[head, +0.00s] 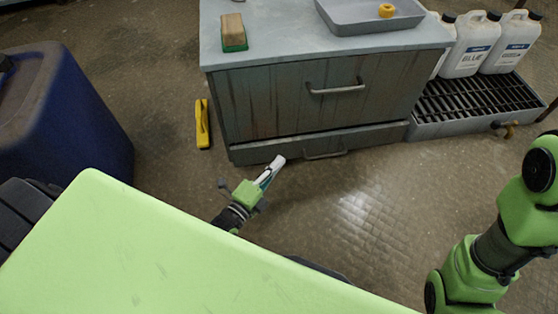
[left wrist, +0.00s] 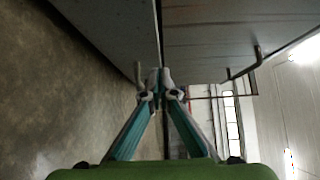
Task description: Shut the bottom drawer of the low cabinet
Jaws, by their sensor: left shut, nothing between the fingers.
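The low cabinet (head: 300,95) stands at the top centre of the head view. Its bottom drawer (head: 262,151) sits low near the floor and juts out a little past the front above it. Its bar handle (head: 325,155) is right of my left gripper (head: 275,166). The left gripper is shut and empty, with its tips close to the drawer front; I cannot tell if they touch. In the left wrist view, the shut fingertips (left wrist: 157,79) point along the seam between the bottom drawer (left wrist: 112,30) and the upper drawer (left wrist: 205,35). My right gripper is out of view.
The upper drawer, with handle (head: 336,89), looks shut. On the cabinet top are a grey tray (head: 350,22) and a brush-like block (head: 233,33). A yellow tool (head: 202,124) lies on the floor to the left. A slatted metal tray (head: 455,125) with white jugs (head: 470,45) stands right.

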